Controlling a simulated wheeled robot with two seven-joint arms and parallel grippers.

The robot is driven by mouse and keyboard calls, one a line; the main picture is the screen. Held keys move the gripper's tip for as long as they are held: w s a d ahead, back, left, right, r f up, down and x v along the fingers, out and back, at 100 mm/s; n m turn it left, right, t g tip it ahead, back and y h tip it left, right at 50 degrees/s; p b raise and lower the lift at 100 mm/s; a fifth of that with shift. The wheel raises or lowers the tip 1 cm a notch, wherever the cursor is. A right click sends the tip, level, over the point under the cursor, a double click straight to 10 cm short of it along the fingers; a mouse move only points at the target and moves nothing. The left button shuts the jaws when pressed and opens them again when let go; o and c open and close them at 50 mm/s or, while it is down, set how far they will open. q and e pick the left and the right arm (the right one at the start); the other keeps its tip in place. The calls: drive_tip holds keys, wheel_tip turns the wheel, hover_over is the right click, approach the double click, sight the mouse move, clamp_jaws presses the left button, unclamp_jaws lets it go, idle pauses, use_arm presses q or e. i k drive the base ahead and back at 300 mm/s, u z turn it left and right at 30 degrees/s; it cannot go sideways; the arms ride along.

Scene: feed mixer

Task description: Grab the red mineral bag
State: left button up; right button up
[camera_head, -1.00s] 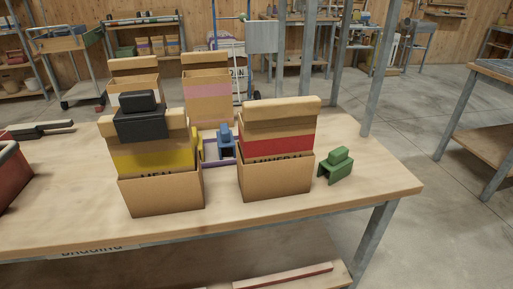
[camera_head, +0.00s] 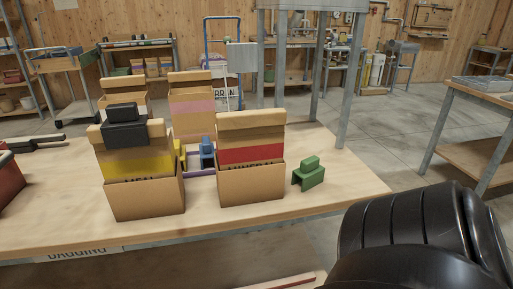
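The red mineral bag (camera_head: 251,153) is a tan paper bag with a red band and a folded top. It stands upright in an open cardboard box (camera_head: 251,186) near the front edge of the wooden table, right of the middle. Part of a word shows at the box's rim. A black rounded part of my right arm fills the lower right of the view. Its gripper fingers are not visible, and my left gripper is not in view.
A yellow-banded bag (camera_head: 138,164) with a black clip (camera_head: 125,128) stands left. A green clip (camera_head: 309,173) lies right of the mineral box. A blue clip (camera_head: 207,150) and a pink-banded bag (camera_head: 192,104) stand behind. The table's (camera_head: 345,186) right end is clear.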

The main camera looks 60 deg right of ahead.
sight(245, 139)
drive_tip(key=k, duration=0.5)
drive_tip(key=z, duration=1.3)
